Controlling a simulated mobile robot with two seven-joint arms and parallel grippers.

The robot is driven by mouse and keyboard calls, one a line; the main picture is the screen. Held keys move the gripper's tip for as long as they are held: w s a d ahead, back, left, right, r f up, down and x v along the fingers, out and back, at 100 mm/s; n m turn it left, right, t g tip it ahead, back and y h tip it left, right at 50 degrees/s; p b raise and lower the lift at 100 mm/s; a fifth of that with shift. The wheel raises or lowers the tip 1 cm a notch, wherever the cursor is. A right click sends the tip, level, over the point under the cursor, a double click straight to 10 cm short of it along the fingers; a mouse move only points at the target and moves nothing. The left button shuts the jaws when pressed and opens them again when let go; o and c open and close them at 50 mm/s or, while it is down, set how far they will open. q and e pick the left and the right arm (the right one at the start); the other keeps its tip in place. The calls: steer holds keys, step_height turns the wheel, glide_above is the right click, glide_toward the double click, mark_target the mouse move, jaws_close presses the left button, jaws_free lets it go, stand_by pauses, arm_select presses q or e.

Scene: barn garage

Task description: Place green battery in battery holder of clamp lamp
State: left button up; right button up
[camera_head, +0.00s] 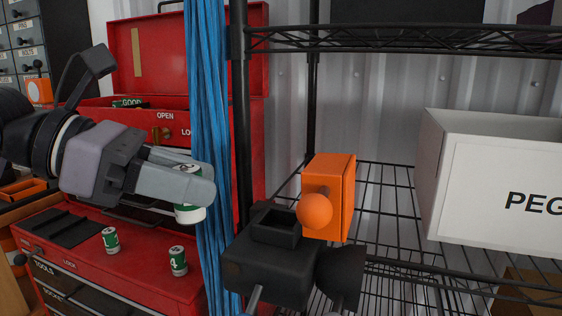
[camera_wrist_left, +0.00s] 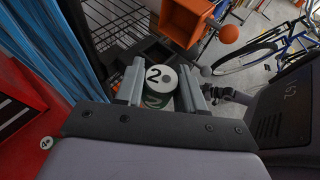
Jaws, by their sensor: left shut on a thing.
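My left gripper (camera_head: 203,186) is shut on a green and white battery (camera_head: 190,214), partly hidden by the fingers in the head view. In the left wrist view the battery (camera_wrist_left: 161,77) sits between both fingers, its white end marked 2 facing the camera. A black device with a square open socket (camera_head: 274,228) and an orange box with a round knob (camera_head: 330,196) stands at the rack, right of the gripper; it appears to be the clamp lamp. The battery is apart from the socket, left of it. My right gripper is not in view.
Two more green and white batteries (camera_head: 111,240) (camera_head: 178,261) stand on the red tool chest (camera_head: 140,262). Blue cables (camera_head: 208,110) hang beside the black rack post (camera_head: 241,120), between gripper and device. A white box (camera_head: 490,190) stands on the wire shelf.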

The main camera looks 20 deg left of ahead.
arm_select(q)
steer(key=w+d, duration=0.1)
steer(key=w+d+p, duration=0.1)
steer(key=d, duration=0.1)
steer(key=w+d+p, duration=0.1)
steer(key=d, duration=0.1)
steer(key=shift+w+d, duration=0.25)
steer(key=shift+w, duration=0.05)
steer(key=w+d, duration=0.1)
steer(key=w+d+p, duration=0.1)
steer(key=d, duration=0.1)
steer(key=shift+d+r, duration=0.1)
steer(key=shift+r, duration=0.05)
steer(key=shift+w+f, duration=0.1)
steer(key=shift+f, duration=0.8)
steer(key=shift+f+b, duration=0.6)
steer(key=shift+b, duration=0.05)
steer(key=o, duration=1.1)
